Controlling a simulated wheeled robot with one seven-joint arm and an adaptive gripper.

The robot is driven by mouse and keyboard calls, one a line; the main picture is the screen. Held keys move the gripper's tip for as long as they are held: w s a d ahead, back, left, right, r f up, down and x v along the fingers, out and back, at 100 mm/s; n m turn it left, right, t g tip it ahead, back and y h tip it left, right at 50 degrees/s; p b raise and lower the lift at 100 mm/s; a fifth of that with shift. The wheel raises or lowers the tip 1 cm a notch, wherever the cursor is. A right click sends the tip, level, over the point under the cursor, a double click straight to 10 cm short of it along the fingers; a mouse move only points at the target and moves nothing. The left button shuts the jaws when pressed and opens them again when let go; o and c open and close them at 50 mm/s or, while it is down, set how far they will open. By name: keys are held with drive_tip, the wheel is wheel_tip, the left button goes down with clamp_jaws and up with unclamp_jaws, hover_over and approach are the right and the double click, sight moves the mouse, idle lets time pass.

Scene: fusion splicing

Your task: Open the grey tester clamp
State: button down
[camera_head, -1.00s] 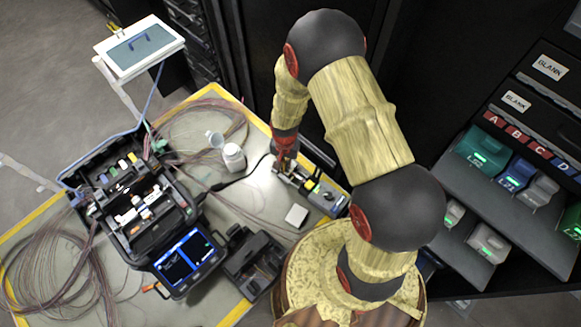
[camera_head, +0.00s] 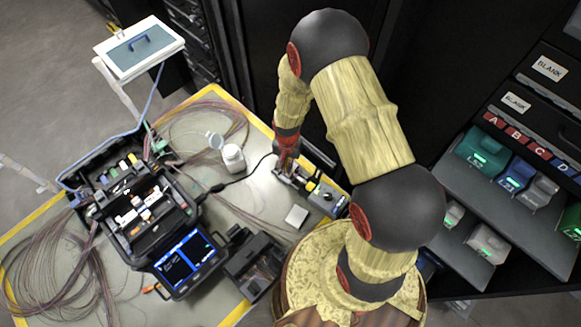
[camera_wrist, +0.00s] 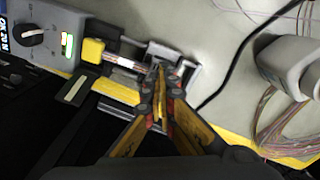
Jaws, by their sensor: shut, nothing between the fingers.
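The tester (camera_head: 327,199) is a grey box at the table's right edge in the head view. Its dial, green-lit display and "OK 20 N" label show at the left of the wrist view (camera_wrist: 48,32). A yellow block (camera_wrist: 93,50) and a metal rod lead from it to the grey clamp (camera_wrist: 164,51). My gripper (camera_wrist: 160,72) is shut and empty, its tips at the clamp and covering part of it. I cannot tell whether they touch, or whether the clamp is open. In the head view my gripper (camera_head: 285,165) points down at the tester's far end.
A black cable runs past the clamp. The splicer case (camera_head: 170,262) and fibre coils fill the table's left. A pale square (camera_head: 297,216) lies nearby.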

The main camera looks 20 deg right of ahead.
drive_tip(key=shift+d+r, duration=0.1)
drive_tip(key=shift+d, duration=0.25)
drive_tip(key=shift+w+a+r, duration=0.1)
drive_tip(key=shift+r, duration=0.05)
drive_tip(key=shift+p, duration=0.3)
drive_tip(key=shift+w+d+r+p, duration=0.25)
drive_tip(key=shift+d+r+p, duration=0.05)
drive_tip(key=shift+r, duration=0.35)
drive_tip(key=shift+r, duration=0.15)
wheel_tip(320, 180, up, 8)
drive_tip(key=w+d+p, duration=0.1)
drive_tip(key=d+p, duration=0.1)
drive_tip(key=p, duration=0.2)
drive_tip(key=shift+w+d+p, duration=0.2)
drive_tip(key=shift+d+p, duration=0.1)
drive_tip(key=shift+p, duration=0.05)
